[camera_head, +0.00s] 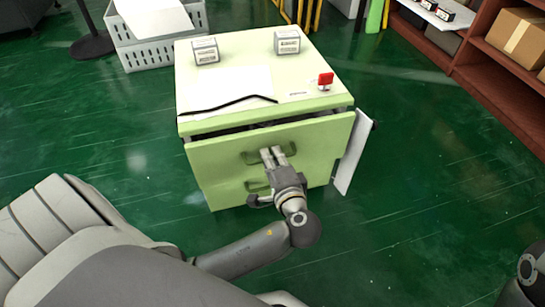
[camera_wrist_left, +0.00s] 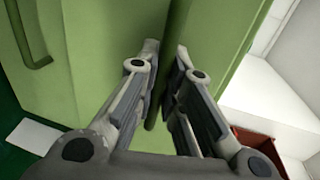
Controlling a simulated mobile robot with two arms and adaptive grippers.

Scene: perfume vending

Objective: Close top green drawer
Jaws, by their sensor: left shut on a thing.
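The light green cabinet (camera_head: 230,150) stands in the middle of the head view. Its top drawer (camera_head: 215,155) is slightly open, with a dark gap under the cabinet's top edge. My left gripper (camera_head: 272,152) is at the drawer's front, shut on the dark green handle (camera_head: 250,158). In the left wrist view the two fingers (camera_wrist_left: 165,75) close around the handle (camera_wrist_left: 153,110), against the green front. Below it, a second green handle (camera_head: 257,186) shows, partly hidden by my gripper. My right gripper is not in view; only a bit of that arm shows at the bottom right.
On the cabinet top are two small boxes (camera_head: 205,50) (camera_head: 287,41), a white sheet (camera_head: 235,88), a black cable (camera_head: 228,105) and a red switch (camera_head: 325,79). A white panel (camera_head: 353,152) stands along the right side. Shelves (camera_head: 490,65) stand at the right. The green floor in front is clear.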

